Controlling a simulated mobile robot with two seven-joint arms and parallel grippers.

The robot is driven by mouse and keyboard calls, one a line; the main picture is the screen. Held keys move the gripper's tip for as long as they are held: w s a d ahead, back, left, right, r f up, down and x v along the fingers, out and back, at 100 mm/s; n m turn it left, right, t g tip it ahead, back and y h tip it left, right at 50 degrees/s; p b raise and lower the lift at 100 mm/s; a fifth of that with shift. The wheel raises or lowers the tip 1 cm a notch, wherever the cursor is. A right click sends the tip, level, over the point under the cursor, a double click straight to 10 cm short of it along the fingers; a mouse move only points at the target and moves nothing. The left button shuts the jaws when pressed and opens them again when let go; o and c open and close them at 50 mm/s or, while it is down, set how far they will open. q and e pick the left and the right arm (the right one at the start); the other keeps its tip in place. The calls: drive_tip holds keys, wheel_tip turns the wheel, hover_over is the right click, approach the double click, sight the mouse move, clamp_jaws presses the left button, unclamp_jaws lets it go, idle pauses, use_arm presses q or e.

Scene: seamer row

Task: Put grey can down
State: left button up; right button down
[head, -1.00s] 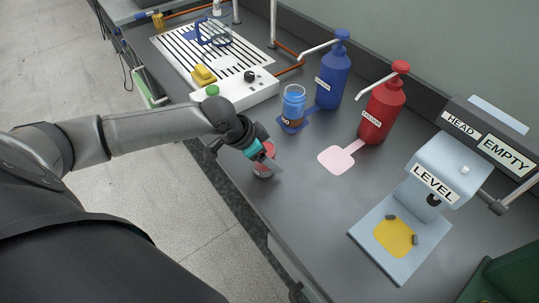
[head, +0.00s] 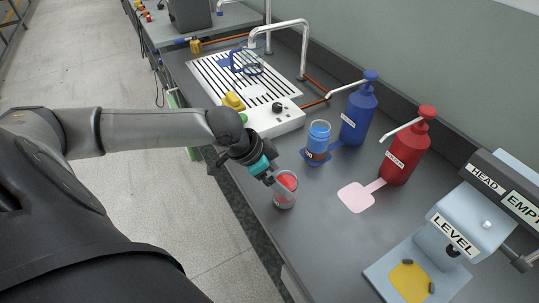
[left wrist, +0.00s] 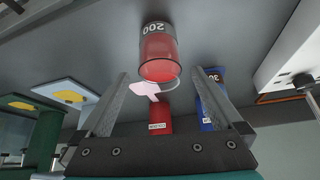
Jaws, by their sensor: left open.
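The grey can (head: 284,201) stands upright on the bench near its front edge, with red contents showing at the top. In the left wrist view, which is upside down, the can (left wrist: 158,30) carries a 200 mark and appears just beyond and between the fingertips. My left gripper (head: 279,187) is open beside the can, with a finger partly hiding it in the head view. In the left wrist view the two fingers (left wrist: 158,80) are wide apart, with nothing held between them. My right gripper is not in view.
A blue-filled jar (head: 318,146) stands on a blue mat before the blue pump bottle (head: 357,115). A red pump bottle (head: 405,150) stands behind a bare pink pad (head: 356,198). The level stand (head: 452,235) is at the right. A slotted drainer (head: 247,78) lies farther back.

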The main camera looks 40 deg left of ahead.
use_arm(q)
drive_tip(key=shift+p+v, duration=0.55)
drive_tip(key=shift+v, duration=1.95)
